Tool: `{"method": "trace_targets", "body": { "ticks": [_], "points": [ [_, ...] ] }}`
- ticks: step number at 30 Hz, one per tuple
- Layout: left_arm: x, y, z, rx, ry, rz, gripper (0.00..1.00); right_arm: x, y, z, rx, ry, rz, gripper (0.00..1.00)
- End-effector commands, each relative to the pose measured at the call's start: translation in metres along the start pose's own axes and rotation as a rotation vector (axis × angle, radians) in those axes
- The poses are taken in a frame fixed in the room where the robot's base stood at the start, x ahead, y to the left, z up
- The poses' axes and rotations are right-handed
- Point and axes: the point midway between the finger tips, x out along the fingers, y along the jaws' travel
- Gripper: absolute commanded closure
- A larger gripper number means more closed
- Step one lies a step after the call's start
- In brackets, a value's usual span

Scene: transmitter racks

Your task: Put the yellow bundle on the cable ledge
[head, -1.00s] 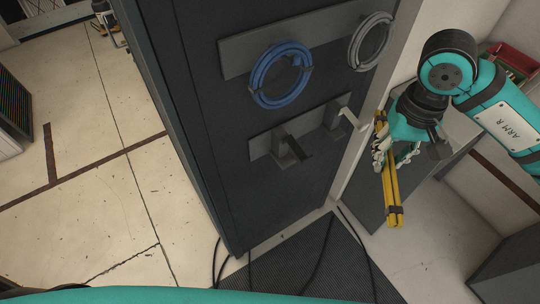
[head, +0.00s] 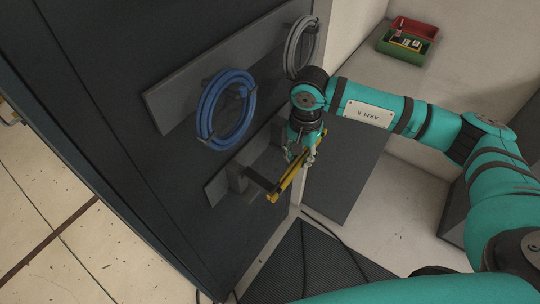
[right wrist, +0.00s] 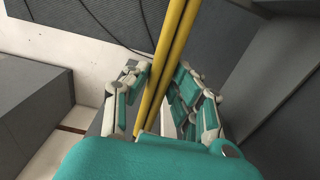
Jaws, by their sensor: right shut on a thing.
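The yellow bundle (head: 289,181) is a set of long thin yellow rods with a dark band near its lower end. My right gripper (head: 302,155) is shut on it, and the bundle hangs tilted, its lower end towards the lower left. In the right wrist view the bundle (right wrist: 171,50) runs between the fingers (right wrist: 156,95). The cable ledge (head: 218,188) appears to be the lower grey plate with jutting arms on the dark cabinet door. The bundle's lower end overlaps the tip of the near arm (head: 262,180) in the head view; I cannot tell whether they touch. My left gripper is out of view.
A blue cable coil (head: 226,108) and a grey coil (head: 300,47) hang on the upper plate (head: 176,98). A red and green bin (head: 405,44) stands at the back right. A dark mat (head: 288,268) with black cables lies on the floor below.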

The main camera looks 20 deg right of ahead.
Motion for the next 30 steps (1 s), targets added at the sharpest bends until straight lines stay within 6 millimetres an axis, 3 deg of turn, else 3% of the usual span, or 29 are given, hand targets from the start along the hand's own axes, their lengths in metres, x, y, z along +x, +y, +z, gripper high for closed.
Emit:
{"method": "trace_targets", "body": {
  "ticks": [3, 6, 10, 14, 21, 30],
  "points": [
    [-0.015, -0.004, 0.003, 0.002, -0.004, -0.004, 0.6, -0.002, -0.03, 0.013, -0.003, -0.002, -0.001, 1.0],
    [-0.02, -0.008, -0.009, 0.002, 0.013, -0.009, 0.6, 0.001, -0.048, 0.019, -0.002, -0.002, 0.0, 1.0],
    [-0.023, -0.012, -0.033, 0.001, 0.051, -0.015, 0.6, 0.005, -0.06, 0.023, -0.001, -0.001, 0.0, 1.0],
    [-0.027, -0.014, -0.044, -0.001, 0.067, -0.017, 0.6, 0.005, -0.071, 0.028, -0.002, -0.001, 0.0, 1.0],
    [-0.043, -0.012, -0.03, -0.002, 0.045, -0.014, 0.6, 0.038, -0.07, 0.027, 0.0, -0.001, 0.003, 1.0],
    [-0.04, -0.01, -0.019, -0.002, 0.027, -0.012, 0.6, 0.043, -0.07, 0.027, -0.002, 0.0, 0.0, 1.0]
  ]
}}
